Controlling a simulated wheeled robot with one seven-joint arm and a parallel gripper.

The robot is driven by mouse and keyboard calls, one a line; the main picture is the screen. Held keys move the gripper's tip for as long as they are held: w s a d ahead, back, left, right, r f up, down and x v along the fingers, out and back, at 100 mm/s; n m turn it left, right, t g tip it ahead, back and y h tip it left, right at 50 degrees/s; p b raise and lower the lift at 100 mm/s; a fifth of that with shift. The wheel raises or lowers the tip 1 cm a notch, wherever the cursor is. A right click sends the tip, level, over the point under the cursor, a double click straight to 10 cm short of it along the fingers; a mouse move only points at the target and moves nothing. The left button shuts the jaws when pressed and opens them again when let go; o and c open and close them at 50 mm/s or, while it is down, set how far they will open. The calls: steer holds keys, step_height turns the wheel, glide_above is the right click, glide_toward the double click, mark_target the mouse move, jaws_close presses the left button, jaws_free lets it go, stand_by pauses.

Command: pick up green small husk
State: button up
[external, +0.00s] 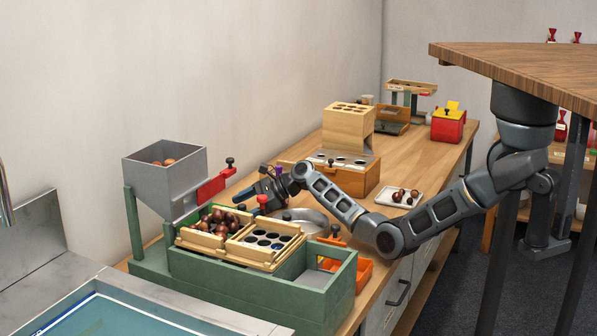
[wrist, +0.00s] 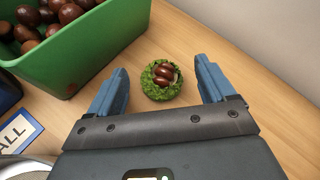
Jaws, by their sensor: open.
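The small green husk (wrist: 161,93) lies on the wooden surface in the wrist view, a bristly open cup with several brown chestnuts in it. My gripper (wrist: 162,80) is open, its two blue fingers on either side of the husk, with a gap on each side. I cannot tell how high the fingertips are above the surface. In the external view my gripper (external: 257,191) is low over the counter, behind the green-framed sorting stand; the husk is hidden there.
A green bin (wrist: 95,45) of chestnuts stands left of the husk in the wrist view. A blue "ALL" label (wrist: 18,131) lies at lower left. The wall (wrist: 260,30) is at upper right. In the external view, a grey hopper (external: 165,175) and a wooden dispenser (external: 347,128) flank my gripper.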

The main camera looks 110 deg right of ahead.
steer(key=shift+c, duration=0.2)
steer(key=c, duration=1.1)
steer(key=shift+o, duration=0.2)
steer(key=shift+r, duration=0.1)
